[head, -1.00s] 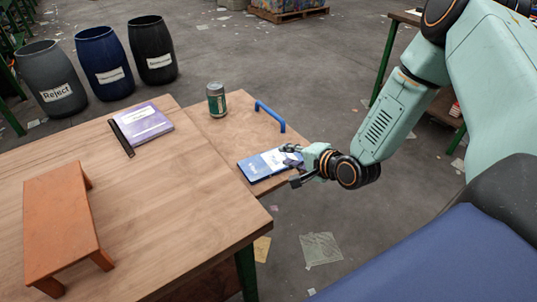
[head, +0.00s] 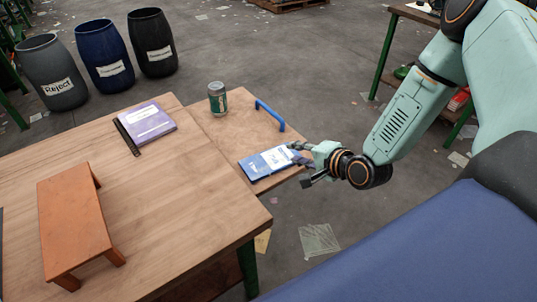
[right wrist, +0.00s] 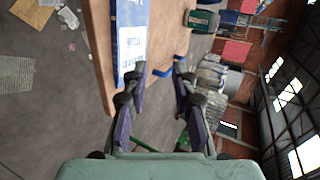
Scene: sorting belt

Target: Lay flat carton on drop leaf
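The flat carton (head: 266,163), blue with a pale label, lies flat on the drop leaf (head: 225,138), near the leaf's right edge. It also shows in the right wrist view (right wrist: 131,45), ahead of the left-hand finger. My right gripper (head: 298,154) is at the carton's right end, its fingertips close to it; I cannot tell whether they touch it. In the right wrist view the fingers (right wrist: 158,82) stand apart with nothing between them. My left gripper is out of view.
A green can (head: 217,99) and a blue handle (head: 270,115) are on the leaf. The table (head: 170,215) bears a purple book (head: 150,124), a dark strip (head: 127,138) and an orange stand (head: 72,225). Labelled barrels (head: 104,56) stand behind.

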